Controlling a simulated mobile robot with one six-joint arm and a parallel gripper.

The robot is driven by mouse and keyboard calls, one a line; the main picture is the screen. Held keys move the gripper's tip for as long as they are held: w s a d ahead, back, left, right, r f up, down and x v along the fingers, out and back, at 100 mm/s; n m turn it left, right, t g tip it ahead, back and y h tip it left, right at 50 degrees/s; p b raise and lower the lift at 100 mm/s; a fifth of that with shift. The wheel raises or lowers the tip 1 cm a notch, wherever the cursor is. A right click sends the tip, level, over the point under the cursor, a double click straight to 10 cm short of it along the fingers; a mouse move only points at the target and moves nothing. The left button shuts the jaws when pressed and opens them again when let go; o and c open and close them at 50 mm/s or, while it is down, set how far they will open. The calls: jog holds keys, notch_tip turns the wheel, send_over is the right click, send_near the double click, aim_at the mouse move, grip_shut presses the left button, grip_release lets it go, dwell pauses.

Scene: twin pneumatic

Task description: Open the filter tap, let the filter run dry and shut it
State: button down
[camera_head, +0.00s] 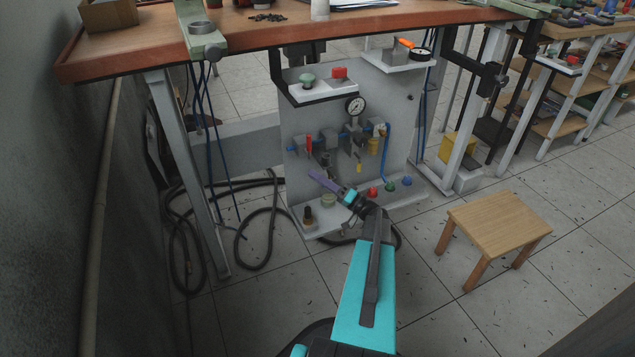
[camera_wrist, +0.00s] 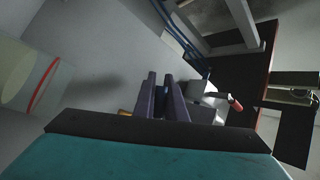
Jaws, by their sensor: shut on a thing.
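The grey panel (camera_head: 300,120) under the bench carries the air line with its grey blocks (camera_head: 329,140) and a red lever (camera_head: 309,145). My gripper (camera_head: 314,176) reaches in low before the panel, its dark purple fingers just below the left part of this line. In the wrist view the fingers (camera_wrist: 160,80) stand close together beside a grey block (camera_wrist: 203,92), with the red lever (camera_wrist: 236,102) to their right. My gripper is shut on a small part, apparently the filter tap, which the fingers hide. The clear jar (camera_head: 328,200) stands on the lower ledge; I cannot see its contents.
A dark bottle (camera_head: 307,216) stands on the ledge left of the jar. Red, green and blue knobs (camera_head: 390,186) sit to the right. A gauge (camera_head: 356,105) is above the line. Black hose (camera_head: 265,225) lies on the floor at left. A wooden stool (camera_head: 495,222) stands at right.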

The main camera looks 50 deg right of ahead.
jog(key=shift+s+d+r+m+t+h, duration=0.1)
jog(key=shift+r+m+t+h, duration=0.3)
jog(key=shift+m, duration=0.45)
jog(key=shift+w+d+r+m+t+h, duration=0.15)
jog(key=shift+m+t+h, duration=0.3)
jog(key=shift+m, duration=0.35)
jog(key=shift+s+a+r+m+t+h, duration=0.15)
jog(key=shift+r+m+t+h, duration=0.25)
jog(key=shift+m, duration=0.45)
jog(key=shift+d+f, duration=0.1)
jog(key=c, duration=2.1)
grip_release()
jog(key=p+v, duration=0.3)
jog(key=v, duration=1)
jog(key=shift+s+f, duration=0.3)
jog(key=shift+s, duration=0.1)
